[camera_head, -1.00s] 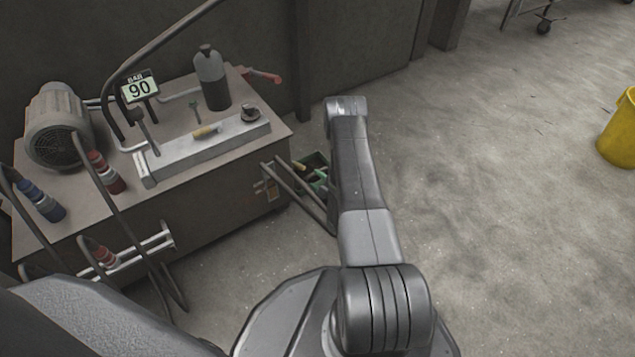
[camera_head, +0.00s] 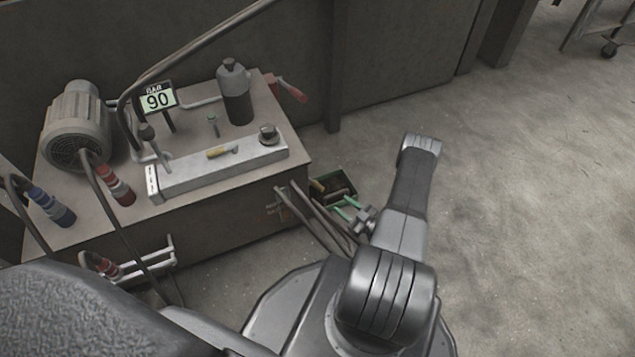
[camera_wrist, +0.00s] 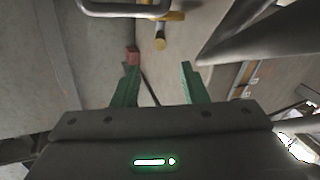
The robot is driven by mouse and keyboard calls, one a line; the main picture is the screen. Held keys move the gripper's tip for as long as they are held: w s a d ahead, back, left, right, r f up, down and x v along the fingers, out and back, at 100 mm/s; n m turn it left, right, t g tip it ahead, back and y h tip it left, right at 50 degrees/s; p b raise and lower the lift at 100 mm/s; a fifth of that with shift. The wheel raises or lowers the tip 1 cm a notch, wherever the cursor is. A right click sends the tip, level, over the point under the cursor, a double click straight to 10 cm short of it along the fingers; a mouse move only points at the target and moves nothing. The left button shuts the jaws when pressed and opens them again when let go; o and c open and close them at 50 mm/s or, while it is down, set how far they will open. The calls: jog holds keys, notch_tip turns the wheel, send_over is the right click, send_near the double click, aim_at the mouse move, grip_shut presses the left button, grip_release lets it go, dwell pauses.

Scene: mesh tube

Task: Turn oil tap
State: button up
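A red-handled lever (camera_head: 290,89) sticks out at the back right of the hydraulic unit (camera_head: 215,220); it looks like a tap, but I cannot tell if it is the oil tap. A small yellow handle (camera_head: 221,152) lies on the metal block on top. My gripper (camera_head: 342,207) is low at the unit's right side, apart from the red lever. In the wrist view its green fingers (camera_wrist: 159,66) are spread open with nothing held. Beyond them are a small red part (camera_wrist: 132,57) and a yellow-tipped rod (camera_wrist: 160,41).
Dark bars (camera_head: 308,215) protrude from the unit's right side.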

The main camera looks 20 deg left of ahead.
aim_at(319, 185)
jog(key=b+x, duration=0.3)
jog(key=x, duration=1)
jog(key=shift+b, duration=0.4)
grip_shut()
